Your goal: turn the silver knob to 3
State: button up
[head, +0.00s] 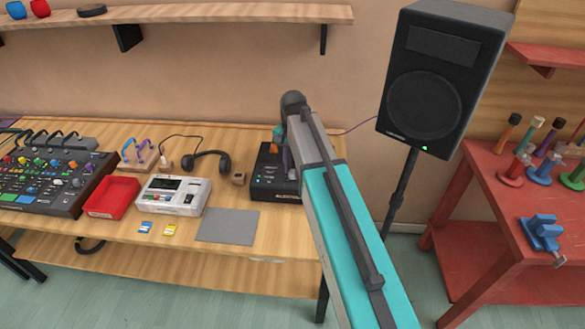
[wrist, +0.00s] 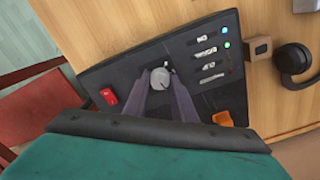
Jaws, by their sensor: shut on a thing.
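The silver knob (wrist: 159,77) stands on the face of a black box (wrist: 125,68) in the wrist view. My gripper (wrist: 161,82) is shut on the knob, with one dark finger on each side of it. The knob's pointer and any numbers around it are too small or covered to read. In the head view the black box (head: 267,184) sits at the right end of the wooden table, and my arm hides its right part and the knob.
The box also bears a red switch (wrist: 108,97), an orange part (wrist: 222,118) and lit green and blue lights. Headphones (head: 212,160), a small wooden block (head: 238,179) and a grey mat (head: 228,226) lie left of it. A speaker (head: 442,80) stands at right.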

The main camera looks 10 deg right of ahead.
aim_at(293, 171)
jog(key=shift+w+r+m, duration=0.1)
jog(key=shift+m, duration=1.2)
jog(key=o, duration=1.1)
jog(key=shift+r+b, duration=1.5)
jog(key=shift+r, duration=5.35)
